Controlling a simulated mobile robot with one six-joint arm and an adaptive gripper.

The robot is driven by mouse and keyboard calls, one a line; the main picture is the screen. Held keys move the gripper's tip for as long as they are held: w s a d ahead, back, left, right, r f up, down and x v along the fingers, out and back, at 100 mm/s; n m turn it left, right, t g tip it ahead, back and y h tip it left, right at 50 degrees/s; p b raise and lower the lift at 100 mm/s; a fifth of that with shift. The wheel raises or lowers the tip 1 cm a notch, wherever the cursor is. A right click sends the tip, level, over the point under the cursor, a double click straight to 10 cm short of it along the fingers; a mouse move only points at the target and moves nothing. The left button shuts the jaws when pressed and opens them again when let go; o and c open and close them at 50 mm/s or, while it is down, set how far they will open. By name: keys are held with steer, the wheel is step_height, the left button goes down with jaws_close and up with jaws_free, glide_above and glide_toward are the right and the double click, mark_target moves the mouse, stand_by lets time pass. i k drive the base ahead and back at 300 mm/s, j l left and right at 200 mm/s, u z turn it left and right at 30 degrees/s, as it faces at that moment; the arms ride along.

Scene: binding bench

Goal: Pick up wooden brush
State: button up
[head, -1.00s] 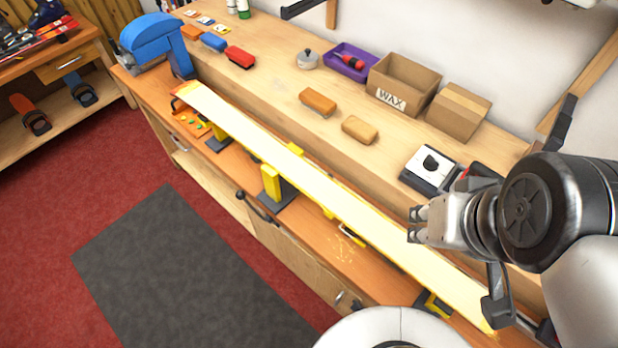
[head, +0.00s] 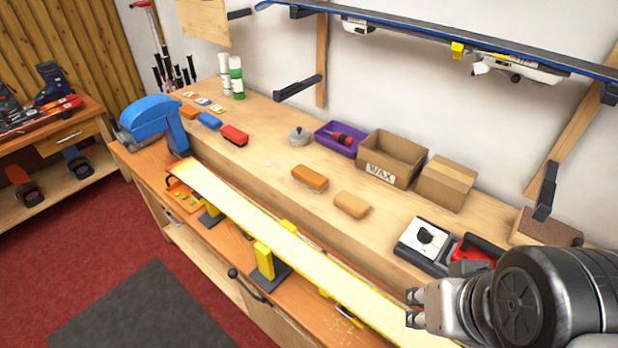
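An orange-brown wooden block (head: 310,177), which looks like the wooden brush, lies on the raised wooden shelf of the bench. Its bristles cannot be made out clearly. A paler tan block (head: 351,204) lies just to its right. My gripper (head: 411,308) is at the lower right, over the front part of the bench and well apart from both blocks. Its two fingertips point left with a gap between them, and nothing is held.
A long pale ski or board (head: 245,222) lies across yellow supports in front. A WAX box (head: 390,160), closed carton (head: 446,183), purple tray (head: 338,138) and white-topped device (head: 424,241) stand nearby. Red (head: 234,135) and blue (head: 209,121) blocks lie farther left.

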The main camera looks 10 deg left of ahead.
mark_target(300, 173)
steer(key=i+j+z, duration=0.25)
steer(key=j, duration=0.7)
steer(key=i+j+z, duration=0.1)
steer(key=j+z, duration=0.15)
steer(key=j, duration=0.65)
steer(key=j+z, duration=0.2)
steer(key=j, duration=0.8)
steer(key=i+j, duration=0.1)
steer(key=i, duration=0.2)
